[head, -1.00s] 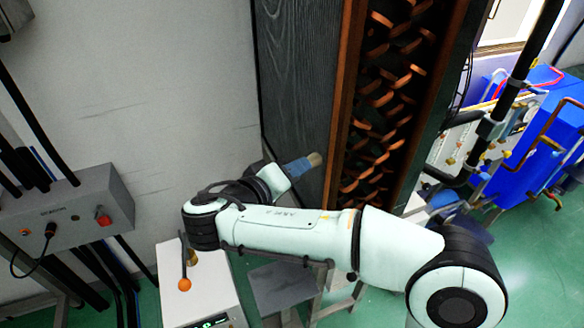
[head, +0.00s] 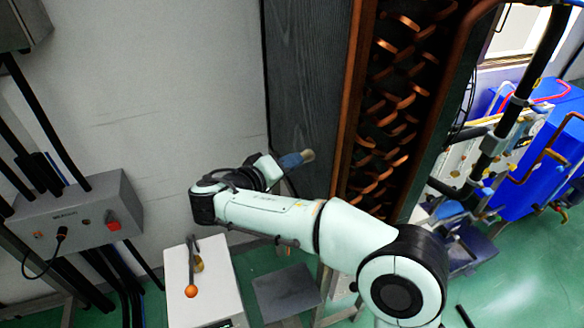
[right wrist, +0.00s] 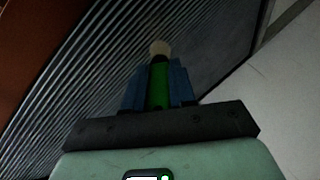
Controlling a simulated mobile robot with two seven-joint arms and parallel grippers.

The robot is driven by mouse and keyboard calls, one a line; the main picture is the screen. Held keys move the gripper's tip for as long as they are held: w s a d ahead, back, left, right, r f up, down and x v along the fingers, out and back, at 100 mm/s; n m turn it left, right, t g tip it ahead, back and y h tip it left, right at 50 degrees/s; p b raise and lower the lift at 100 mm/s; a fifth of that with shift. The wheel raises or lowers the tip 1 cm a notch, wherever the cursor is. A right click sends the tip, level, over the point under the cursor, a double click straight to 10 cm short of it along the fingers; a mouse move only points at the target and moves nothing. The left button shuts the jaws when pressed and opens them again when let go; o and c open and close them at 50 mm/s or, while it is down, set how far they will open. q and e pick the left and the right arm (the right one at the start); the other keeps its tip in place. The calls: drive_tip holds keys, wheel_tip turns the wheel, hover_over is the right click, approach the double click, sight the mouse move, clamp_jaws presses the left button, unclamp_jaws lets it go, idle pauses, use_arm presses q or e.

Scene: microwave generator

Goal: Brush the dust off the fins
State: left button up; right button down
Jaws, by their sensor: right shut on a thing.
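A brush with a green handle and pale bristles (right wrist: 160,48) is held in my right gripper (right wrist: 159,88), between its blue fingers. In the head view my right gripper (head: 290,160) is left of the tall coil unit, with the pale bristle tip (head: 308,155) pointing right toward it. The fins (right wrist: 215,45) fill much of the right wrist view as a dark, finely ridged face behind the brush. In the head view they seem to be the dark grained side (head: 305,80). I cannot tell whether the bristles touch the fins. My left gripper is out of view.
Bent copper tubes (head: 400,75) line the unit's right-hand face. A grey control box (head: 75,215) with a red knob is at left. A white cabinet with an orange-knobbed lever (head: 191,291) stands below the arm. Blue equipment (head: 545,150) stands at right.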

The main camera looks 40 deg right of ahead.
drive_tip(key=shift+w+d+p, duration=0.25)
drive_tip(key=shift+w+p, duration=0.25)
drive_tip(key=shift+w, duration=0.45)
drive_tip(key=shift+w+d+p, duration=0.2)
drive_tip(key=shift+w+p, duration=0.25)
drive_tip(key=shift+w, duration=0.45)
drive_tip(key=w+a+p, duration=0.1)
drive_tip(key=a, duration=0.5)
drive_tip(key=shift+w+p, duration=0.2)
drive_tip(key=shift+p, duration=0.2)
drive_tip(key=a, duration=0.1)
drive_tip(key=a+p, duration=0.1)
drive_tip(key=shift+w+a, duration=0.35)
drive_tip(key=shift+a, duration=0.05)
